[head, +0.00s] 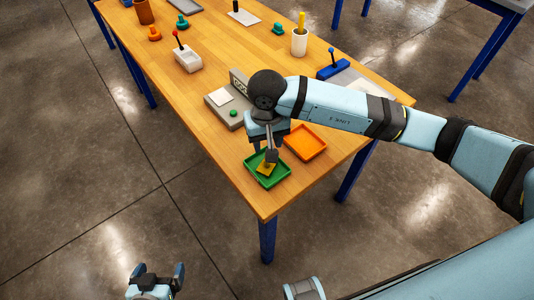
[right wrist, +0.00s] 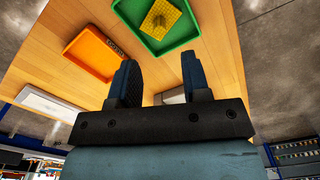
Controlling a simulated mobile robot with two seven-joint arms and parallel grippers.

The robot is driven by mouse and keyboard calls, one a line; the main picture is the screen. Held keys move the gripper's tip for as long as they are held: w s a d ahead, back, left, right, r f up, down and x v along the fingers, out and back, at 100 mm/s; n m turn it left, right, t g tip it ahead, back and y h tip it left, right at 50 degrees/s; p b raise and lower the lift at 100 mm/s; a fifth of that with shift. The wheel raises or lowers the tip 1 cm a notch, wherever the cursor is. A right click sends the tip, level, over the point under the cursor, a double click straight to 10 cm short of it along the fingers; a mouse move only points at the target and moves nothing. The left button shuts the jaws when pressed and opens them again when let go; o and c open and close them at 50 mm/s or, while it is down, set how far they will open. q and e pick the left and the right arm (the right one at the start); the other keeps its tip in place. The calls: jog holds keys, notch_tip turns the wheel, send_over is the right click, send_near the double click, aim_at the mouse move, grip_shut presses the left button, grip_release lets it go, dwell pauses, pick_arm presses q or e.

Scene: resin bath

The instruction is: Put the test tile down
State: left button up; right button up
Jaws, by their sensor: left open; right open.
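The test tile, a small yellow piece (head: 264,171), lies in the green tray (head: 281,177) at the near corner of the wooden table. The right wrist view shows the tile (right wrist: 160,20) with a studded surface, inside the green tray (right wrist: 186,36). My right gripper (head: 263,152) is over this tray and covers part of it in the head view. In the right wrist view its jaws (right wrist: 160,78) are apart with nothing between them, and the tile is clear of them. My left gripper (head: 156,277) is open and empty, low in front of the table, away from the tile.
An orange tray (head: 305,142) stands right beside the green one. Behind my right wrist is a grey device (head: 222,97) with a pale pad. A blue-based lever (head: 333,68), a white cup (head: 299,42) and a red-knobbed box (head: 187,59) stand further back. The table's left front is bare.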

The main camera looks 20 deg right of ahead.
notch_tip(320, 180, up, 4)
jog(key=shift+f, duration=0.25)
jog(key=shift+s, duration=0.1)
